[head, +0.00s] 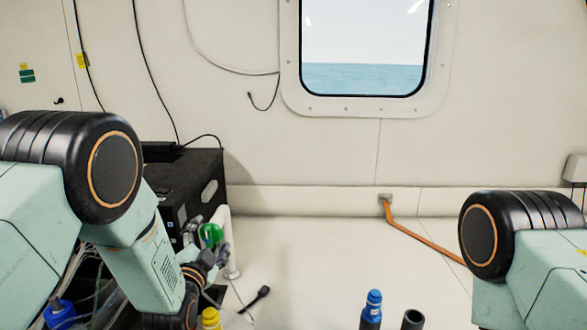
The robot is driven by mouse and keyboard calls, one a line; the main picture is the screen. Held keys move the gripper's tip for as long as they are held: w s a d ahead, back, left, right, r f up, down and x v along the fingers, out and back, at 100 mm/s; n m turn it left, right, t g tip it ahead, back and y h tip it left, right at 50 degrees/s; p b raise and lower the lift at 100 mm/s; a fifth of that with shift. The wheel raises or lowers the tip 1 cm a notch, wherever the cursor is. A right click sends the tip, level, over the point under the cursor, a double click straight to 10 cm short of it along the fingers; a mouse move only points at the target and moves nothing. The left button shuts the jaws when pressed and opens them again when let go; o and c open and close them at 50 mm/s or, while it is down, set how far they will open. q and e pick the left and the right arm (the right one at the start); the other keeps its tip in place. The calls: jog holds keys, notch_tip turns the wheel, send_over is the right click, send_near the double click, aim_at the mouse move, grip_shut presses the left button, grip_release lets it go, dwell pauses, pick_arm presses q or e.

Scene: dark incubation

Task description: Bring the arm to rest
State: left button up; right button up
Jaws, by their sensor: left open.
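My left arm comes in from the left, with pale green links and a large black joint. Its gripper (208,246) is small in the picture, beyond the forearm, in front of a black box. The gripper is open; its fingers are partly hidden by my own arm. A green round thing (210,235) shows at the fingers, and a white upright cylinder (231,245) stands right beside them. I cannot tell whether the fingers touch either. My right arm shows only its black joint and pale green link at the lower right; its gripper is out of view.
The black box (200,182) stands against the wall. A blue-capped bottle (372,308), a dark open tube (412,320) and a yellow-topped thing (211,318) are at the bottom edge. An orange cable (420,241) runs along the right. The middle of the white surface (320,260) is clear.

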pick_arm(q)
jog(key=n, duration=0.1)
jog(key=n+p, duration=0.2)
jog(key=n, duration=0.1)
jog(key=shift+r, duration=0.25)
jog(key=shift+a+f+n+p, duration=0.1)
jog(key=shift+n+p, duration=0.4)
jog(key=shift+n, duration=0.6)
